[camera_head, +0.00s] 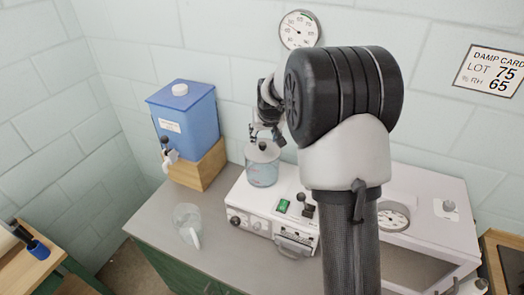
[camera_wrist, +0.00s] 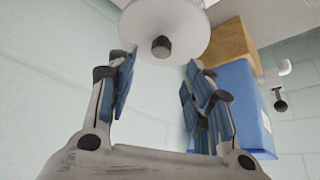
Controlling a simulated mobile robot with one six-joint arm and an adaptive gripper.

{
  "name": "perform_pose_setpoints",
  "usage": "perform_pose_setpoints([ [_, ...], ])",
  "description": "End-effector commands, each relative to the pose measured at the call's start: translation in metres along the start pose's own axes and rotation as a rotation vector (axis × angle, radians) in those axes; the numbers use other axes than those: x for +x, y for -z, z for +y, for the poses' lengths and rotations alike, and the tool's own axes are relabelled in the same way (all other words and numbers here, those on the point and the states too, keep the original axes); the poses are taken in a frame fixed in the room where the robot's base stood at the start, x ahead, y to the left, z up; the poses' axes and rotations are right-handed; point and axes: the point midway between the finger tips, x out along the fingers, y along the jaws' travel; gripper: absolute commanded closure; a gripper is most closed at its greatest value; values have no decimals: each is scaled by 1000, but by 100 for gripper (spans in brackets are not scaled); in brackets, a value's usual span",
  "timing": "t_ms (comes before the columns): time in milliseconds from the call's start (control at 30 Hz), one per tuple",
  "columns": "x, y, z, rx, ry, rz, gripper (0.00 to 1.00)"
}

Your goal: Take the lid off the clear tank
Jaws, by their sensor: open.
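The clear tank (camera_head: 262,176) stands on the white machine and holds bluish liquid. Its pale round lid (camera_head: 262,151) sits on top. In the wrist view the lid (camera_wrist: 178,20) is a white disc with a dark knob (camera_wrist: 161,46) at its centre. My gripper (camera_head: 264,138) is just above the lid in the head view. In the wrist view my gripper (camera_wrist: 160,64) is open, with one finger on each side of the knob and a gap to each. Whether the fingertips reach down to knob height is hard to tell.
A blue dispenser (camera_head: 186,120) with a tap stands on a wooden block (camera_head: 206,168) left of the tank. A clear beaker (camera_head: 187,222) stands on the grey bench (camera_head: 160,226). The white machine (camera_head: 240,205) has a green switch (camera_head: 283,206). A gauge (camera_head: 299,30) hangs behind.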

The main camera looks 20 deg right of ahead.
Motion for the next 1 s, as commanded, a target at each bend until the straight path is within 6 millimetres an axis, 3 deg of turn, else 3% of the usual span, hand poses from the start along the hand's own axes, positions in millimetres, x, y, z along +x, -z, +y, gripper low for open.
perform_pose_setpoints([
  [233, 18, -1, 0, 0, 0, 0, 53],
  [533, 59, -5, 0, 0, 0, 0, 53],
  [833, 63, -4, 0, 0, 0, 1, 53],
  [1000, 63, -4, 0, 0, 0, 1, 64],
])
